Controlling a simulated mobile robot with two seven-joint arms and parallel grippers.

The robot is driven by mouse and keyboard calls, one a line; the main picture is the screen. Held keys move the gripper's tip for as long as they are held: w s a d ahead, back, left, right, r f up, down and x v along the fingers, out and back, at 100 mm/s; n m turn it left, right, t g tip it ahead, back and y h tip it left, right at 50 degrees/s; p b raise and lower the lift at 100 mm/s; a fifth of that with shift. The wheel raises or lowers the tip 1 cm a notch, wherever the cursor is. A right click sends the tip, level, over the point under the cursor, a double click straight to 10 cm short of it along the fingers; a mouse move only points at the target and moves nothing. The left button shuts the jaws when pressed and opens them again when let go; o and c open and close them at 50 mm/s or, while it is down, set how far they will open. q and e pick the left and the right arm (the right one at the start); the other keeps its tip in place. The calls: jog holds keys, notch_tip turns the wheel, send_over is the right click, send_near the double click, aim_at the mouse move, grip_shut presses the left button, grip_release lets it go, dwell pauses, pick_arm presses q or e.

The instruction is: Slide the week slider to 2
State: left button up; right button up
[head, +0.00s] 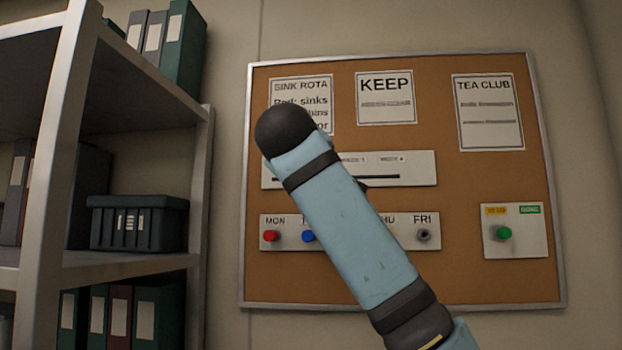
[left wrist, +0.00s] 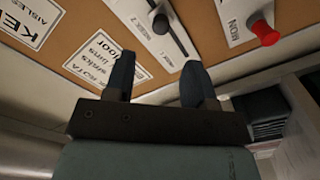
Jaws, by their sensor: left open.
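The week slider's white plate (head: 418,168) is on the cork board, with a dark horizontal slot (head: 385,177). My arm covers its left and middle parts in the head view; "WEEK 4" shows at the right. In the left wrist view the board is upside down, and the slider knob (left wrist: 160,22) stands out from the slot, above the fingertips in the picture. I cannot tell which week it is at. My left gripper (left wrist: 160,60) is open and empty, its fingers pointing at the board, apart from the knob. The gripper is hidden in the head view. My right gripper is not in view.
A day plate (head: 350,237) with a red peg (head: 270,236), a blue peg (head: 308,236) and a dark hole or peg under FRI is below the slider. A plate with a green knob (head: 503,234) is at right. Paper notices hang above. A shelf (head: 110,265) stands left.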

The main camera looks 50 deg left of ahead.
pick_arm(q)
jog(key=v, duration=0.4)
jog(key=shift+a, duration=0.1)
dwell(0.4)
